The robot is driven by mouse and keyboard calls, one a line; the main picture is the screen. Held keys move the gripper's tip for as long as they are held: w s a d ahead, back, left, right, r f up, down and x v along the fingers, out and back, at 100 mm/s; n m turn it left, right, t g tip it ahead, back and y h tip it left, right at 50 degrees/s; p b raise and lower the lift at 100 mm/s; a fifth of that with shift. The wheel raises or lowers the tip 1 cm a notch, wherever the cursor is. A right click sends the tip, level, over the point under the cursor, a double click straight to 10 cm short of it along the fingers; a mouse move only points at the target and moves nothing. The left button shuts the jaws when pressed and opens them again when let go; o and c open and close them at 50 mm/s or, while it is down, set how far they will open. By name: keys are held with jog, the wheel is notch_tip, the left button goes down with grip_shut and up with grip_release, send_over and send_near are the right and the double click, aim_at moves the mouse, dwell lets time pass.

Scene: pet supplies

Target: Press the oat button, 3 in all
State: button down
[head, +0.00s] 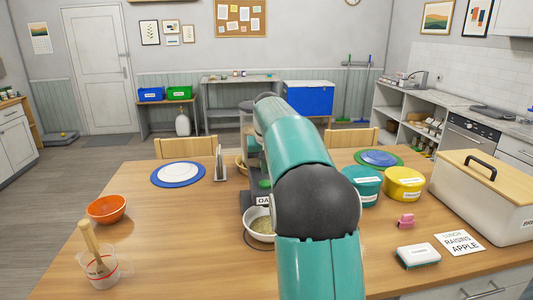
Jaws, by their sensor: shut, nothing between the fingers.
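A dark dispenser (248,198) stands on the table at the middle, mostly hidden behind my teal arm. Its white label (262,200) shows only the first letters, "OA". A small green patch (264,184) above the label may be the oat button; my arm covers part of it. A white bowl (258,232) with grain-like contents sits in front of the dispenser, partly covered by my arm. My gripper is hidden behind my arm, so its place relative to the button cannot be seen.
On the left are an orange bowl (107,208), a measuring cup (102,268) with a wooden tool, and a blue-rimmed plate (178,174). On the right are teal (362,184) and yellow (404,183) tubs, a pink clip (406,221), a note card (460,243) and a lidded bin (470,200).

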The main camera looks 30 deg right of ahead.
aim_at(265, 183)
jog(key=shift+s+f, duration=0.15)
jog(key=shift+f, duration=1.3)
jog(key=shift+f, duration=1.3)
jog(key=shift+r, duration=0.4)
notch_tip(265, 183, up, 6)
jog(key=shift+s+r, duration=0.1)
jog(key=shift+r, duration=0.15)
jog(key=v, duration=0.8)
jog(key=shift+s+a, duration=0.15)
